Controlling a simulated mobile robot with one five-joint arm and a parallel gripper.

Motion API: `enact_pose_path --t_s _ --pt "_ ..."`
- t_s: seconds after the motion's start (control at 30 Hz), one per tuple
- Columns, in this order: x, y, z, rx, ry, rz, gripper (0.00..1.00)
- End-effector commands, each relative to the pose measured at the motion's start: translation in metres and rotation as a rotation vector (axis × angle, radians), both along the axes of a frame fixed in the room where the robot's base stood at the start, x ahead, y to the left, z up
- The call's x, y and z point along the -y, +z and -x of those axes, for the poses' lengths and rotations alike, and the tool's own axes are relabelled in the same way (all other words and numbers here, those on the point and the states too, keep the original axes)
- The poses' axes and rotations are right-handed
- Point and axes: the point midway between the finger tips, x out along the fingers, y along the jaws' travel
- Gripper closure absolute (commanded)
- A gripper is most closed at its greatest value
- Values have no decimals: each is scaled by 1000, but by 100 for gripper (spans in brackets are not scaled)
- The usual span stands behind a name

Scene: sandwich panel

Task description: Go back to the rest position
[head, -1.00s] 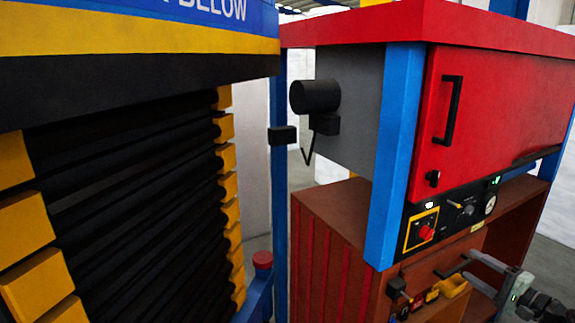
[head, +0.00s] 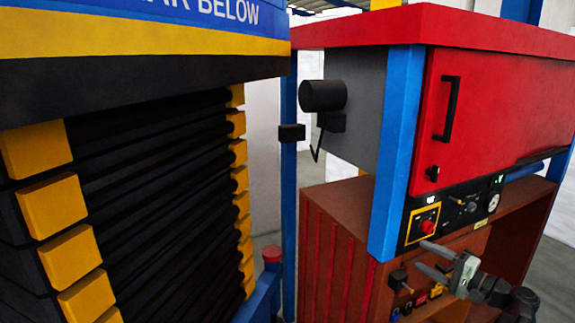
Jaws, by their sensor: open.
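My gripper (head: 432,259) is at the lower right of the head view, in front of the lower part of the red machine (head: 500,100). Its two grey fingers point left and stand apart, with nothing between them. Behind it is a control panel (head: 455,213) with a red switch on a yellow plate, a gauge and small lit displays. A lower row of small coloured controls (head: 422,299) is partly hidden by the gripper.
A large stack with black bellows (head: 160,190) and yellow blocks (head: 60,205) fills the left. A blue post (head: 395,150) stands beside the red door. A brown cabinet (head: 335,240) is below. A black cylinder (head: 323,95) juts from the machine's grey side.

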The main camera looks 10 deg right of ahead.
Motion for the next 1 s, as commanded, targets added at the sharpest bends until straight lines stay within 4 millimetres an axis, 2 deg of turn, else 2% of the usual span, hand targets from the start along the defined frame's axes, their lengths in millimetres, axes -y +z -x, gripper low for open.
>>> enact_pose_path --t_s 0.03,0.07,0.17,0.27,0.3,0.37,0.4,0.47,0.5,0.6,0.7,0.77,0.87,1.0 --pt "-24 -2 -14 -6 43 4 40" --pt "-39 -3 -22 -11 68 8 40" --pt "-98 -14 -50 -47 172 38 40" --pt "-179 -36 -74 -111 308 102 40" --pt "-213 -47 -80 -142 364 139 40" --pt "-262 -65 -85 -192 450 203 40" --pt "-295 -78 -85 -227 508 254 40" --pt "-341 -100 -80 -280 593 340 40" --pt "-369 -114 -75 -316 648 405 40" --pt "-426 -152 -54 -403 773 589 40" --pt "-458 -187 -29 -491 872 803 40" --pt "-462 -206 -16 -545 907 942 40" --pt "-440 -225 -3 -638 914 1136 40" --pt "-389 -236 4 -757 871 1321 40"
